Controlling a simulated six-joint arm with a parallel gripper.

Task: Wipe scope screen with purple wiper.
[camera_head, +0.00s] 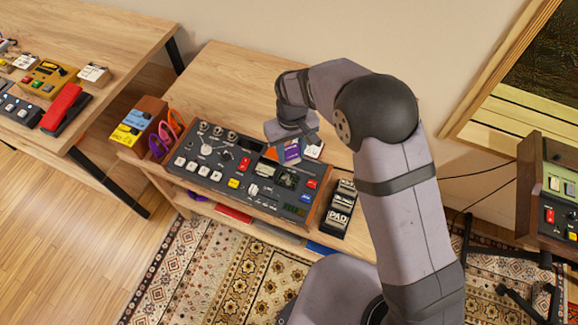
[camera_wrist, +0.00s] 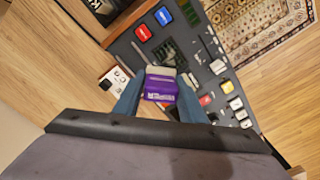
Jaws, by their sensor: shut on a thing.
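My gripper (camera_head: 289,142) is above the back edge of the grey control console (camera_head: 215,192). It is shut on the purple wiper (camera_head: 291,154), which also shows between my fingers in the wrist view (camera_wrist: 160,89). The wiper has a purple body with white lettering and a paler grey edge facing the console. The small dark screen (camera_head: 288,179) on the console, apparently the scope screen, lies just in front of the wiper in the head view. It also shows beyond the wiper in the wrist view (camera_wrist: 170,50). I cannot tell whether the wiper touches anything below.
Red, yellow and blue buttons, knobs and switches surround the screen. A black box marked PAD (camera_head: 338,210) stands right of the console. A wooden holder (camera_head: 138,121) with coloured items and looped purple and pink handles (camera_head: 166,133) stand left. The desk (camera_head: 225,85) behind is clear.

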